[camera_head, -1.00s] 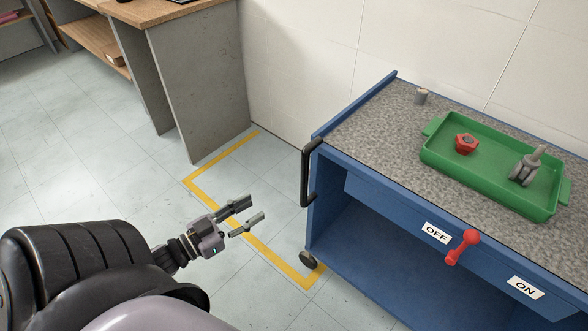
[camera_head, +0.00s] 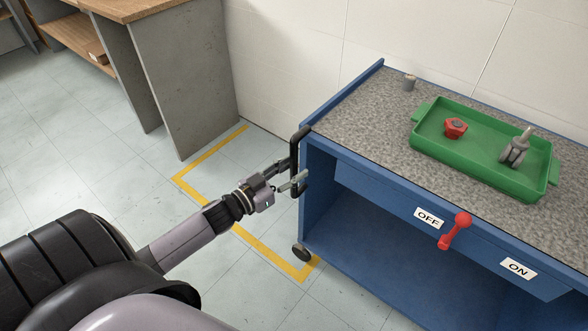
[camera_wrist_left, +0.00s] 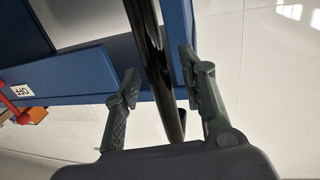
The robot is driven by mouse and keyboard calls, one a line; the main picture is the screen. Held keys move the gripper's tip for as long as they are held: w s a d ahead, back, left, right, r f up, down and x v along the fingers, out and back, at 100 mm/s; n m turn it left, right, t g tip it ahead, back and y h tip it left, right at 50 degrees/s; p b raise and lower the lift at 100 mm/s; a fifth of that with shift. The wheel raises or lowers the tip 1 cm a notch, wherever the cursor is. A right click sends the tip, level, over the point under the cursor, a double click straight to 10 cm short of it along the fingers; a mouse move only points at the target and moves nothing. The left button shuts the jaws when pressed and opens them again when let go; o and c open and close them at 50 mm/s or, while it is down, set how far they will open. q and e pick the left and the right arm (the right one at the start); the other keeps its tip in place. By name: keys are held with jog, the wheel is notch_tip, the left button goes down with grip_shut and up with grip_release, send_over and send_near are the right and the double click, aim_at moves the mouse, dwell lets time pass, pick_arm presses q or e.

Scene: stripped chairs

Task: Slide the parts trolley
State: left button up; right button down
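The blue parts trolley (camera_head: 318,200) stands at the right in the head view, with a grey speckled top. A black upright handle (camera_head: 296,160) is on its left side. My left gripper (camera_head: 292,173) is at this handle with its fingers open. In the left wrist view the handle (camera_wrist_left: 150,45) passes between the two fingers of my left gripper (camera_wrist_left: 160,90), with a gap visible on the sides. A red lever (camera_head: 455,231) sits between the OFF label (camera_head: 429,218) and the ON label (camera_head: 518,268) on the trolley front. My right gripper is not in view.
A green tray (camera_head: 478,173) on the trolley top holds a red knob (camera_head: 455,128) and a grey caster (camera_head: 515,150). Yellow tape (camera_head: 205,205) marks the floor left of the trolley. A workbench (camera_head: 185,90) stands at the back left.

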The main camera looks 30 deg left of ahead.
pick_arm(q)
jog(key=shift+w+d, duration=0.1)
jog(key=shift+w, duration=0.25)
jog(key=shift+c, duration=0.2)
grip_shut()
dwell(0.5)
